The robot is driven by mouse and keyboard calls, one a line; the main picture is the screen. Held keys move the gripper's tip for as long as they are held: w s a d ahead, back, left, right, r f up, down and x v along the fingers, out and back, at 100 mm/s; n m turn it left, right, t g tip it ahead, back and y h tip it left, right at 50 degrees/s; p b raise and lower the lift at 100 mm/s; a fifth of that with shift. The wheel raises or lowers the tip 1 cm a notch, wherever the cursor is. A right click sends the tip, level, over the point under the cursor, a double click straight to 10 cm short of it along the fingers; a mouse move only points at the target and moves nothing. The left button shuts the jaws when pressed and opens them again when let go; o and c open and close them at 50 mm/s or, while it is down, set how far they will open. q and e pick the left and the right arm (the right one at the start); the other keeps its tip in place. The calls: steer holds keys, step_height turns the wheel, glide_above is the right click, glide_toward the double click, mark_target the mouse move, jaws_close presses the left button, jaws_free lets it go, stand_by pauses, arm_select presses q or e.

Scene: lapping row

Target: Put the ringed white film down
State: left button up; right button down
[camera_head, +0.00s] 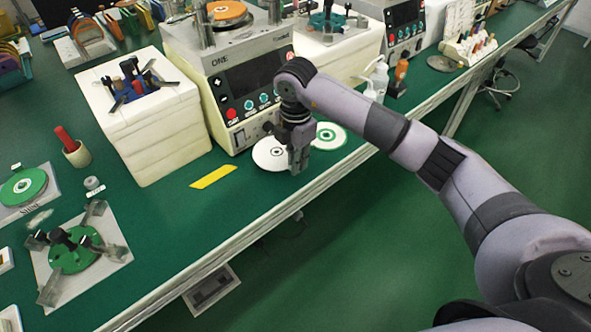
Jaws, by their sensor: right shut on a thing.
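The white film (267,153) is a round white disc with a small dark ring mark at its middle. It is at the green bench's front edge, in front of the machine marked ONE. My right gripper (298,170) points down and is shut on the film's right edge. The film looks flat and low over the bench top; I cannot tell whether it touches. The gripper hides part of its right side. My left gripper is not in view.
A green-and-white disc (329,136) lies just right of my right gripper. A yellow strip (211,177) lies to the left, near a white block stack (150,140). The machine (238,95) stands close behind. Bare green bench (165,215) shows at front left.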

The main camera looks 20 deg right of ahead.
mark_target(296, 180)
step_height(296, 180, down, 4)
steer(key=shift+f, duration=0.1)
steer(key=shift+f, duration=0.1)
steer(key=c, duration=1.6)
jaws_free()
steer(key=shift+c, duration=0.2)
steer(key=shift+r, duration=0.35)
step_height(296, 180, up, 12)
steer(key=shift+f+b, duration=0.1)
steer(key=shift+b, duration=0.25)
